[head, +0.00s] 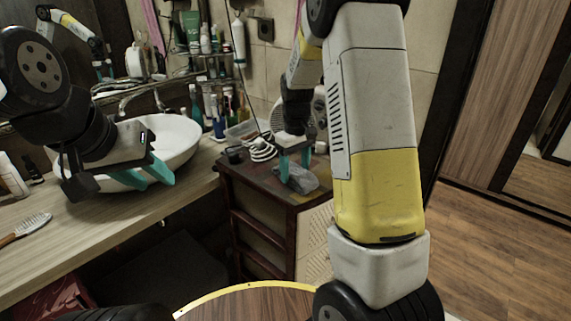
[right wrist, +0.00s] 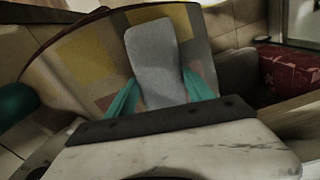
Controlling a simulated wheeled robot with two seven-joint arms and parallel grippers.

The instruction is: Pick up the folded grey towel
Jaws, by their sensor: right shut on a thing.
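The folded grey towel (head: 303,179) is at the small dark cabinet's top in the head view. My right gripper (head: 296,168) points down at it with its teal fingers. In the right wrist view the towel (right wrist: 154,58) is a flat grey rounded slab between the two teal fingers (right wrist: 160,95), which are shut on it. I cannot tell whether the towel touches the cabinet top or is slightly above it. My left gripper (head: 158,183) is empty, its teal fingers apart, in front of the white basin.
The dark wooden cabinet (head: 262,190) has a patterned top, with a coiled white cable (head: 262,150) at its back. Bottles crowd behind. Floor (head: 500,240) is clear at right.

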